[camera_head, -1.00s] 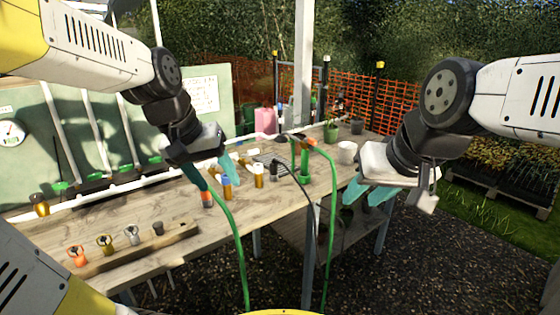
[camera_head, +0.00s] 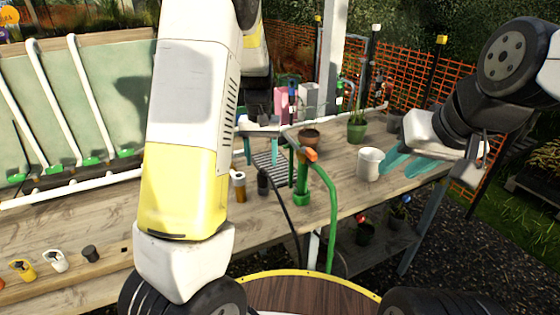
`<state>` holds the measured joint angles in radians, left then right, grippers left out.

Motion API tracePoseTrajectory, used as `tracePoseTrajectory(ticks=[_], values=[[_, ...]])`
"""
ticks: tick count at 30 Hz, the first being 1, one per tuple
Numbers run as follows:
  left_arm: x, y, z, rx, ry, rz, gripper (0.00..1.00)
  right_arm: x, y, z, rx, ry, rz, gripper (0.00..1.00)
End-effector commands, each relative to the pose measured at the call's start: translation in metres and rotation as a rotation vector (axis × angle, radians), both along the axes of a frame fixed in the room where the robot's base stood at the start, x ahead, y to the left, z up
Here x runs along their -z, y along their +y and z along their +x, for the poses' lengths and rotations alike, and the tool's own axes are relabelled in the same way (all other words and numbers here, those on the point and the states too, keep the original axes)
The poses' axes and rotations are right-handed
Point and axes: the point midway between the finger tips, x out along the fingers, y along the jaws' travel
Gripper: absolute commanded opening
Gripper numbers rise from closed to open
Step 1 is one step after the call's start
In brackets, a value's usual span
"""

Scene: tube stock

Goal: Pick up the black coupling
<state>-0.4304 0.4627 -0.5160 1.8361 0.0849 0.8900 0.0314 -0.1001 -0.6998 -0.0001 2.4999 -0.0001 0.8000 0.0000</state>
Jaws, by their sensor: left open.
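A small black coupling (camera_head: 90,253) stands in the wooden rack at the lower left, right of a white one (camera_head: 57,261) and a yellow one (camera_head: 22,269). A black hose end (camera_head: 263,182) stands upright on the bench, with its black hose running down over the front edge. My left gripper (camera_head: 262,150) is open and empty, its teal fingers pointing down over the bench behind that hose end. It is well right of the rack. My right gripper (camera_head: 405,166) is at the right, beside the white mug; its teal fingers look apart, with nothing between them.
A green post (camera_head: 301,180) carries a green hose (camera_head: 331,210) with an orange end. A white mug (camera_head: 368,164) and potted plants (camera_head: 357,128) stand to the right. A brown-and-white fitting (camera_head: 239,187) is near the hose end. My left arm hides the bench's middle left.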

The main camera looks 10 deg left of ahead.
Motion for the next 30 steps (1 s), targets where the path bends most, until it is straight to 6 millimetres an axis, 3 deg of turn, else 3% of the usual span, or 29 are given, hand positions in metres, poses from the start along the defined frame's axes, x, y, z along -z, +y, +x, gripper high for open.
tracePoseTrajectory(ticks=[18,27,30], values=[[0.074,0.002,0.001,-0.001,0.005,0.004,0.58,0.0,0.0,0.0,0.0,0.0,0.0,0.36],[0.079,0.002,0.001,0.001,0.001,0.004,0.58,0.0,0.0,0.0,0.0,0.0,0.0,0.36],[0.079,0.002,0.001,0.001,0.001,0.004,0.4,0.0,0.0,0.0,0.0,0.0,0.0,0.36]])
